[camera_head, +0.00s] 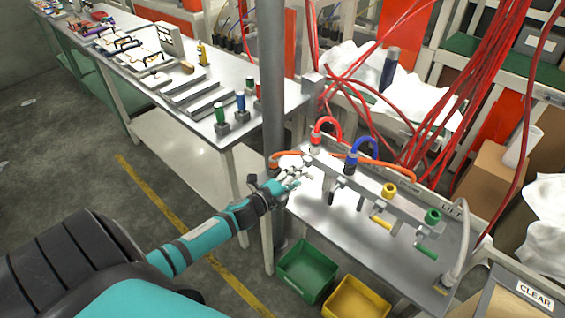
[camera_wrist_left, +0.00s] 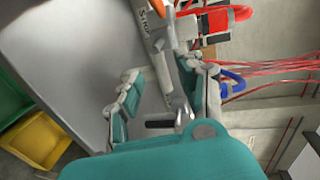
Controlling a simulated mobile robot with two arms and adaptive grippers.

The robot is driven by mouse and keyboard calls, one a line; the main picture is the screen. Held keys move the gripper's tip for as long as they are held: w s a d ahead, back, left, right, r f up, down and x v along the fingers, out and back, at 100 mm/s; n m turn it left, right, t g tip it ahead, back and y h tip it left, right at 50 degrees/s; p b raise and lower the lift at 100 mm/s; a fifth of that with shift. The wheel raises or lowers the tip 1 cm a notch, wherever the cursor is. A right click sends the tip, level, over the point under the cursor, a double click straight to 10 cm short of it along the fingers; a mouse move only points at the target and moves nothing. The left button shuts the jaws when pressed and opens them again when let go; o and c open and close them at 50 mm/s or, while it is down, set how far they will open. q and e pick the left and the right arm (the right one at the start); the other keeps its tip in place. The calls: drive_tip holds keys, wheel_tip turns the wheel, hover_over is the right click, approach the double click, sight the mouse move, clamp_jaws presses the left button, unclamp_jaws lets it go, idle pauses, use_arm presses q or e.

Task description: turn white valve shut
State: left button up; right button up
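My left gripper (camera_head: 290,179) reaches the near left end of a grey valve manifold (camera_head: 365,190). In the left wrist view its teal-and-grey fingers (camera_wrist_left: 165,100) stand apart, on either side of a pale lever (camera_wrist_left: 162,72) on the manifold. That lever looks like the white valve's handle; contact with it cannot be made out. In the head view the fingers largely cover this spot. A black handle (camera_wrist_left: 160,124) lies just below it in the wrist view. Yellow (camera_head: 381,223) and green (camera_head: 427,251) handles hang farther right. My right gripper is not in view.
Red (camera_head: 327,124) and blue (camera_head: 362,146) hoses loop over the manifold, beside an orange hose (camera_head: 385,163). Green (camera_head: 307,270) and yellow (camera_head: 357,298) bins stand below the bench's front edge. A grey post (camera_head: 272,80) rises close behind my left gripper.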

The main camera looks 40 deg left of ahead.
use_arm(q)
drive_tip(key=v, duration=0.8)
